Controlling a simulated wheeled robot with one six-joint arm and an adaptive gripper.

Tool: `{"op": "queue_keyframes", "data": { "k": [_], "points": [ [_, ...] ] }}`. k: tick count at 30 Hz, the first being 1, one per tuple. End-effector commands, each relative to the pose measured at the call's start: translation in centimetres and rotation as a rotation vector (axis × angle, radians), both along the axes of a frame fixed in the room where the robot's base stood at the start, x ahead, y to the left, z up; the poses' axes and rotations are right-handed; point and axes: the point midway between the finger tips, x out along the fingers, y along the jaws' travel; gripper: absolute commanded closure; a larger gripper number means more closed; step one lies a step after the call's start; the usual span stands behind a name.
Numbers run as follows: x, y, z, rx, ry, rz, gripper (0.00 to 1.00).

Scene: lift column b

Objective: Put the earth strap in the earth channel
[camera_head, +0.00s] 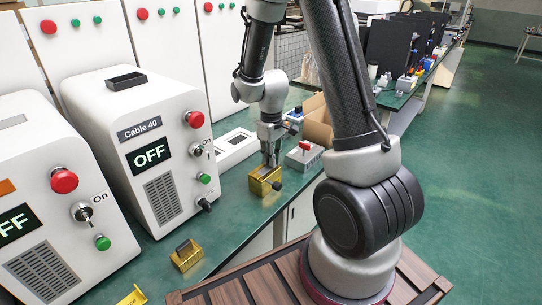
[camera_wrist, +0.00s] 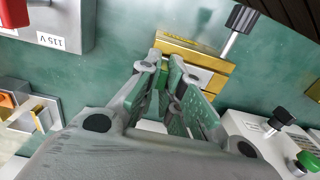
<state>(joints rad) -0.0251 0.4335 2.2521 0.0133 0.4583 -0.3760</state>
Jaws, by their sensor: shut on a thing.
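My gripper (camera_head: 268,160) points down at a brass channel block (camera_head: 262,187) on the green bench top. In the wrist view my gripper (camera_wrist: 177,78) has its two fingers close together, shut on a narrow green piece (camera_wrist: 163,76), which seems to be the earth strap and is mostly hidden by the fingers. The fingertips are over the near side of the brass channel block (camera_wrist: 185,46), which has a black-knobbed screw (camera_wrist: 240,18) at its side. I cannot tell whether the strap is inside the channel or just above it. No label shows which channel is the earth one.
White cabinets marked OFF, one labelled Cable 40 (camera_head: 140,128), stand to the left. Another brass block (camera_head: 187,257) sits nearer on the bench. A grey box with a red switch (camera_head: 304,156) and a cardboard box (camera_head: 317,122) stand close to the gripper's right.

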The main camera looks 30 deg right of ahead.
Motion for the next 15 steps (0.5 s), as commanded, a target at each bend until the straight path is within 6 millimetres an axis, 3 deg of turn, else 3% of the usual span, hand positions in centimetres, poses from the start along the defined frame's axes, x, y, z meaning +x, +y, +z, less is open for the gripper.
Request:
{"op": "queue_keyframes", "data": {
  "k": [5, 6, 9, 15],
  "points": [
    [-0.03, 0.0, -0.47, 0.0, 0.001, 0.0, 1.0],
    [-0.01, 0.0, -0.45, 0.0, 0.0, 0.0, 0.86],
    [-0.01, 0.0, -0.44, 0.0, 0.0, 0.0, 0.68],
    [-0.03, 0.0, -0.46, 0.0, 0.001, 0.0, 0.67]
  ]
}}
